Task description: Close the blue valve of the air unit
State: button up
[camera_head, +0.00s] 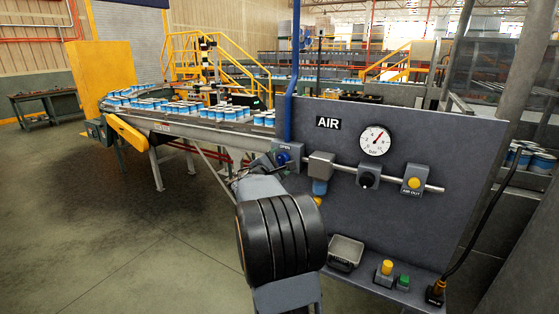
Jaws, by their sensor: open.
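The air unit (440,190) is a grey upright panel marked AIR, with a round white gauge (375,140) at its middle. The blue valve (283,158) is at the panel's left end, below a blue vertical pipe, with an OPEN label above it. My arm (280,235) reaches up from the bottom of the view toward the valve. My gripper (262,165) is open, just left of and below the valve. It is small and dark here, and partly hidden by my arm. I cannot tell whether it touches the valve.
Right of the valve, a horizontal pipe carries a filter (320,170), a black knob (366,180) and a yellow AIR OUT button (414,183). A roller conveyor (190,122) with cans curves behind. Floor at left is clear.

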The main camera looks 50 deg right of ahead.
jog(key=shift+d, duration=0.35)
jog(key=c, duration=0.9)
